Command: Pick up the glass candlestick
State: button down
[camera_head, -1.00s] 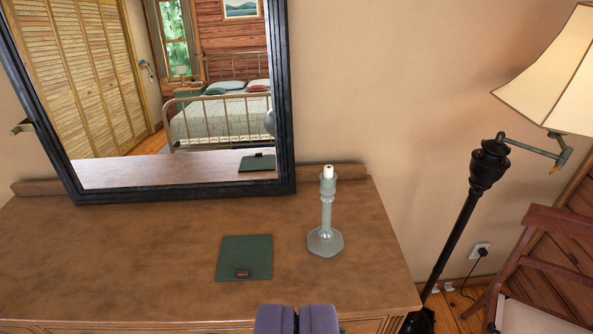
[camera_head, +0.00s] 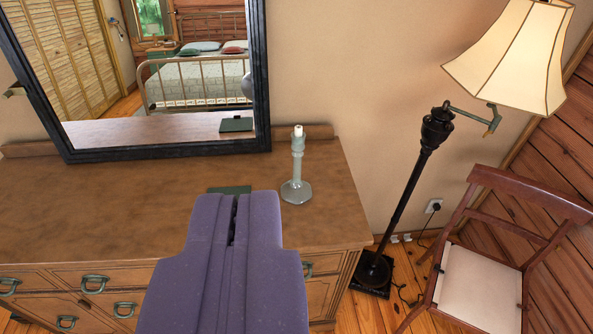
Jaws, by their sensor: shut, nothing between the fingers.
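The glass candlestick (camera_head: 297,172) stands upright near the right end of the dresser top. It is pale green glass with a wide base and a short white candle in its top. My gripper (camera_head: 236,198) is purple and shows at the bottom centre, its two fingers shut together with nothing between them. In the picture its tips are left of and below the candlestick, apart from it. The gripper covers part of the dresser front and most of a green folder.
The green folder (camera_head: 229,189) lies left of the candlestick. A floor lamp (camera_head: 405,190) and a wooden chair (camera_head: 480,285) stand to the right. The dresser top left of the folder is clear.

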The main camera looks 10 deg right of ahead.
aim_at(295, 190)
jog(key=i+l+u, duration=0.1)
jog(key=i, duration=0.35)
jog(key=i+l+u, duration=0.1)
jog(key=i, duration=0.3)
jog(key=i+l+u, duration=0.1)
jog(key=i+l, duration=0.25)
jog(key=i+l+u, duration=0.1)
jog(key=i+l, duration=0.15)
jog(key=i, duration=0.25)
